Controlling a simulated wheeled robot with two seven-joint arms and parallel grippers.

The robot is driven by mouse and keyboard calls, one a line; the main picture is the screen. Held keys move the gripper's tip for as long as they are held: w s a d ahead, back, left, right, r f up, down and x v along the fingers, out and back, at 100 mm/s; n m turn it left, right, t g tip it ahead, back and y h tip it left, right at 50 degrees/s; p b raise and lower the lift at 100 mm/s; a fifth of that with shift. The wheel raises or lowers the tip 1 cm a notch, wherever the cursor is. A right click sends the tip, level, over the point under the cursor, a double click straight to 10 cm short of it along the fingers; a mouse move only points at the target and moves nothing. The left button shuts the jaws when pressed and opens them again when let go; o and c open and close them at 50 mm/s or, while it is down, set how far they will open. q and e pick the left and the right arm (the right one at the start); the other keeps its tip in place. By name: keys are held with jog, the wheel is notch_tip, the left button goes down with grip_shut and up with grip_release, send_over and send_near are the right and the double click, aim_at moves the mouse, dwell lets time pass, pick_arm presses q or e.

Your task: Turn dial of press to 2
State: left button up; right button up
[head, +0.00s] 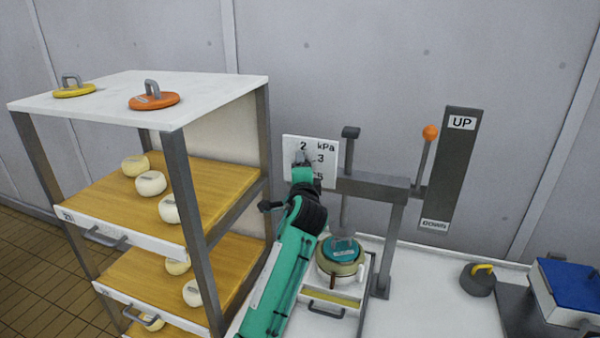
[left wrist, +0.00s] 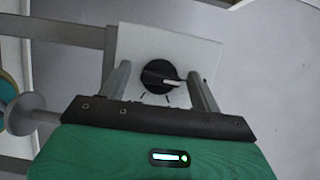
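The press dial's white plate (head: 325,152) stands at the left end of the grey press (head: 375,188). Its labels 2, 3 and 5 and "kPa" show, partly hidden by my gripper. In the left wrist view, the round black dial (left wrist: 156,76) has a white pointer mark toward picture right; the numbers cannot be read there. My left gripper (head: 301,160) is at the plate, also seen in the left wrist view (left wrist: 159,70). It is open, with one finger on each side of the dial and gaps showing. My right gripper is not in view.
A shelf rack (head: 190,180) with pale round cheeses stands at left, with yellow (head: 73,90) and orange (head: 155,101) weights on top. An orange-knobbed lever (head: 430,132) stands by an UP/DOWN board (head: 450,165). A teal-topped mould (head: 340,268) sits under the press rod.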

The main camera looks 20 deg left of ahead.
pick_arm(q)
jog(key=shift+s, duration=0.1)
jog(key=b+v, duration=0.4)
jog(key=v, duration=0.9)
jog(key=shift+s+b, duration=0.35)
jog(key=shift+d, duration=0.1)
